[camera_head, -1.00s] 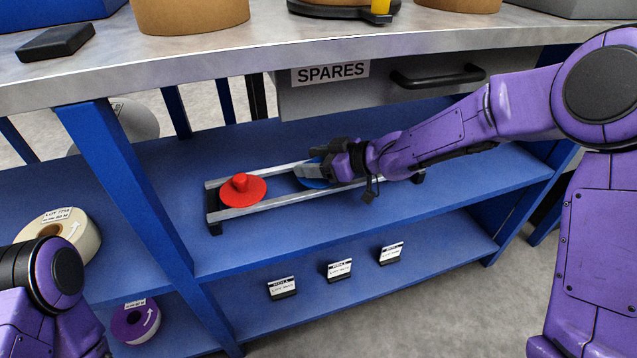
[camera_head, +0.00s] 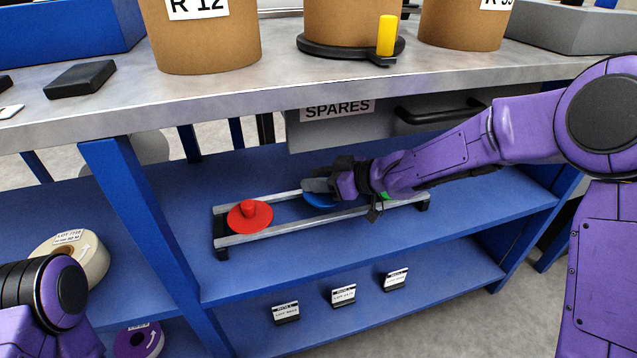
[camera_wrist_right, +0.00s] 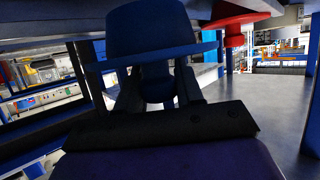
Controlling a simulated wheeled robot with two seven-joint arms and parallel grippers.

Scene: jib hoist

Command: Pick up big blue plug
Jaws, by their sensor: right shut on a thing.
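The big blue plug (camera_head: 320,201) is at the middle of a two-railed rack (camera_head: 290,226) on the upper blue shelf. My right gripper (camera_head: 318,186) comes in from the right and is shut on the plug's knob. In the right wrist view the blue plug (camera_wrist_right: 150,30) fills the top, with its wide flange and its knob between the fingers (camera_wrist_right: 157,88). My gripper hides part of the plug in the head view, so I cannot tell whether it is clear of the rails. My left gripper is out of view.
A red plug (camera_head: 250,214) sits left on the rack. A green thing (camera_head: 385,196) shows partly behind my right arm. The bench top (camera_head: 250,95) and a drawer marked SPARES (camera_head: 340,130) are above. A blue post (camera_head: 140,210) stands left.

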